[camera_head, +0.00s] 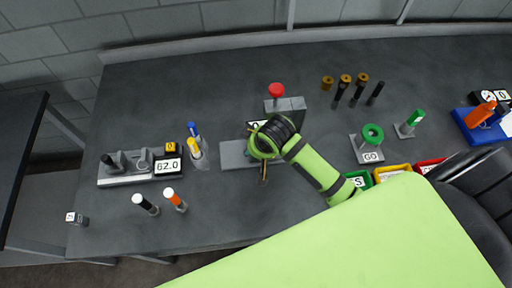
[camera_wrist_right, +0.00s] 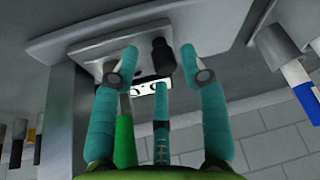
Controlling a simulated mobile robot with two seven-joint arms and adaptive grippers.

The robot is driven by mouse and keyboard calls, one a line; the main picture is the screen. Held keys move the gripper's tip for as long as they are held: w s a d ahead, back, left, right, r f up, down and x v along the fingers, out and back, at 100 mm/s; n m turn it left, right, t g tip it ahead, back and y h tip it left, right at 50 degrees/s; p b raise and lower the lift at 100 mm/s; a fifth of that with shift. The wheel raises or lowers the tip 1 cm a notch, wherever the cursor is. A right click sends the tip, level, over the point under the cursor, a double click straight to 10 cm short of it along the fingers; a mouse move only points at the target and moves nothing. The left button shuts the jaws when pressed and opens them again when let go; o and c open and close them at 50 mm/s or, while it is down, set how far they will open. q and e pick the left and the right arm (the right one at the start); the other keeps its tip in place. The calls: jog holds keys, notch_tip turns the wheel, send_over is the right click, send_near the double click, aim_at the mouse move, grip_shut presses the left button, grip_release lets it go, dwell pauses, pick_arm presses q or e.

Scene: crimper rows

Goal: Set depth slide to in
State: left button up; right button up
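A grey bench device has a red knob (camera_head: 276,90) on its upright block and a flat grey plate (camera_head: 236,156) in front. My right gripper (camera_head: 264,168) is over this plate and hides part of the device. In the right wrist view, my two teal fingers (camera_wrist_right: 158,68) are spread apart. A short black knob (camera_wrist_right: 162,57) on a grey plate (camera_wrist_right: 100,62) shows between them, closer to the right finger; I cannot tell whether they touch. I cannot identify the depth slide with certainty.
A grey stand with a 62.0 display (camera_head: 168,166) and several pens are at left. A green ring stand (camera_head: 372,134), a green-handled piece (camera_head: 414,118), coloured bins (camera_head: 392,173) and a blue holder (camera_head: 482,125) are at right.

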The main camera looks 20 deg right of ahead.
jog(key=shift+s+a+r, duration=0.1)
jog(key=shift+s+r, duration=0.05)
jog(key=shift+r, duration=0.05)
jog(key=v, duration=1.1)
jog(key=shift+r, duration=0.3)
jog(key=shift+f, duration=0.1)
